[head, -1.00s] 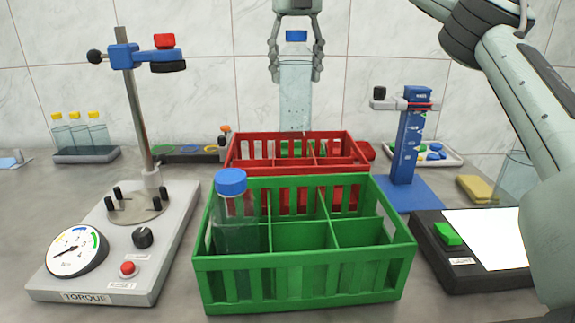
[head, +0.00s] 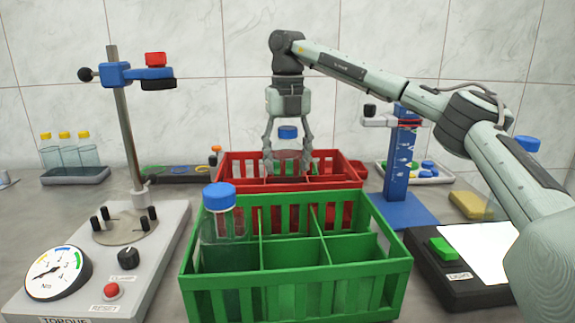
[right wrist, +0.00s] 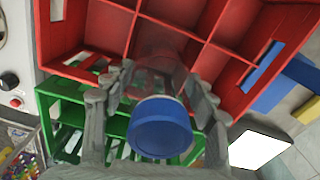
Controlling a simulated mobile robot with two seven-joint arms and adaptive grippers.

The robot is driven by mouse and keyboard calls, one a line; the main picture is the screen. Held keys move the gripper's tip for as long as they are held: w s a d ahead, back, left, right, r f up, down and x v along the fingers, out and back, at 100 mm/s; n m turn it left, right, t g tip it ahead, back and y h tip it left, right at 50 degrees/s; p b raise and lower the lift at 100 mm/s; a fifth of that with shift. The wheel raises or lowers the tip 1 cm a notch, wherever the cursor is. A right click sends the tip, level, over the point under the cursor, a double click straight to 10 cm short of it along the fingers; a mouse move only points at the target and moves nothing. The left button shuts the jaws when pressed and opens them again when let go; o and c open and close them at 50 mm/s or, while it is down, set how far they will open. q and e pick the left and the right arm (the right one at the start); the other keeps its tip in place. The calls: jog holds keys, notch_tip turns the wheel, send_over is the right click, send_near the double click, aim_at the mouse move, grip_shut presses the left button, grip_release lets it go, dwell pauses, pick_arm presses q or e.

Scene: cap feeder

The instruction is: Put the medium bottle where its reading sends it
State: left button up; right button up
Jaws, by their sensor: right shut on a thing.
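My right gripper (head: 287,165) is shut on a clear bottle with a blue cap (head: 287,132), held upright at the red crate (head: 354,172). Its size label is not readable, so I cannot tell by mark that it is the medium one. In the right wrist view the cap (right wrist: 160,127) sits between the fingers, and the clear body reaches toward the red compartments. Its base is hidden, so I cannot tell whether it touches the crate floor. A second blue-capped bottle (head: 221,222) stands in the left of the green crate (head: 300,275). My left gripper is not in view.
The torque tester (head: 100,255) with dial and post stands at left. A blue post stand (head: 398,160) and a black device with a white panel (head: 465,265) are at right. Another blue cap (head: 526,144) shows behind my right arm. Yellow-capped bottles (head: 65,150) stand at back left.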

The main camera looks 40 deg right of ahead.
aim_at(287, 128)
jog(key=shift+f, duration=0.55)
jog(key=o, duration=1.7)
jog(key=shift+c, duration=0.2)
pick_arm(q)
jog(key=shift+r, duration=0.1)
pick_arm(e)
notch_tip(287, 128, up, 8)
jog(key=shift+r+p, duration=0.1)
jog(key=shift+p, duration=0.3)
notch_tip(287, 128, up, 4)
jog(key=shift+f+p, duration=0.15)
jog(key=shift+p, duration=0.4)
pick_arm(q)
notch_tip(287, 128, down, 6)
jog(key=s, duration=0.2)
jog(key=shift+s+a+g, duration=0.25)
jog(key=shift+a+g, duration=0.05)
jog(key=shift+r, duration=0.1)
